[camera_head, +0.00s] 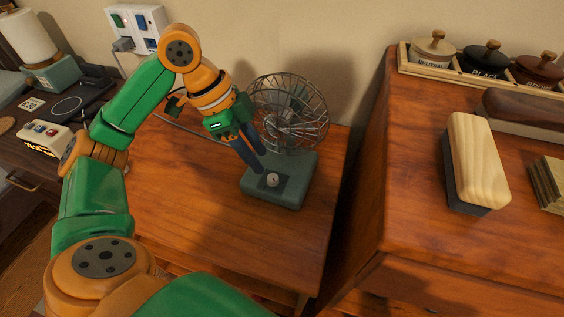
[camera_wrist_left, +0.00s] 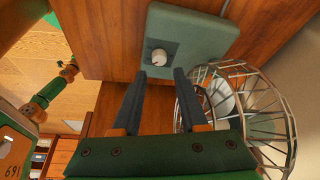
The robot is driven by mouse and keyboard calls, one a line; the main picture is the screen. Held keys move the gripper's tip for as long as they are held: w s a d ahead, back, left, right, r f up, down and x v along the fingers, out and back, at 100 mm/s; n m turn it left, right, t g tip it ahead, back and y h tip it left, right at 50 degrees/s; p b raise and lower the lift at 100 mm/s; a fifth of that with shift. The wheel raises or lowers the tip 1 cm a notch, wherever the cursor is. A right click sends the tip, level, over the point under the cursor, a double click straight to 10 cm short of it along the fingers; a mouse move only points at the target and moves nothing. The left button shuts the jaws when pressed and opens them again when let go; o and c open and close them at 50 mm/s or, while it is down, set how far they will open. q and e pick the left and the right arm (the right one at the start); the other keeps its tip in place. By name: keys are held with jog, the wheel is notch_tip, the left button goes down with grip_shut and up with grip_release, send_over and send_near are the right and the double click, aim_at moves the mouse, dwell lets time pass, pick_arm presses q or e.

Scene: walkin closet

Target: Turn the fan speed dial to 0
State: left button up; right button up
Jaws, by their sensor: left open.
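The fan (camera_head: 288,115) has a wire cage and a green-grey base (camera_head: 290,190) on the wooden side table. Its pale round speed dial (camera_head: 272,180) sits on a dark panel on the base's top. In the left wrist view the dial (camera_wrist_left: 158,57) lies just beyond the fingertips. My left gripper (camera_head: 255,165) is above the base, close to the dial and beside the cage. In the left wrist view my left gripper (camera_wrist_left: 168,75) has its two dark fingers apart with nothing between them. The dial's markings are too small to read. My right gripper does not show in either view.
The fan's cage (camera_wrist_left: 245,110) stands close to the fingers' right in the left wrist view. A higher wooden cabinet (camera_head: 420,180) rises to the right with a brush (camera_head: 475,160) and a tray of jars (camera_head: 450,65). The side table's front left (camera_head: 190,220) is clear.

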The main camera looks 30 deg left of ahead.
aim_at(272, 178)
pick_arm(q)
jog(key=b+x, duration=0.1)
jog(key=x, duration=0.4)
jog(key=shift+s+f+b, duration=0.15)
jog(key=shift+b, duration=0.25)
jog(key=shift+d+f, duration=0.15)
jog(key=shift+f, duration=0.15)
grip_shut()
jog(key=shift+r, duration=0.1)
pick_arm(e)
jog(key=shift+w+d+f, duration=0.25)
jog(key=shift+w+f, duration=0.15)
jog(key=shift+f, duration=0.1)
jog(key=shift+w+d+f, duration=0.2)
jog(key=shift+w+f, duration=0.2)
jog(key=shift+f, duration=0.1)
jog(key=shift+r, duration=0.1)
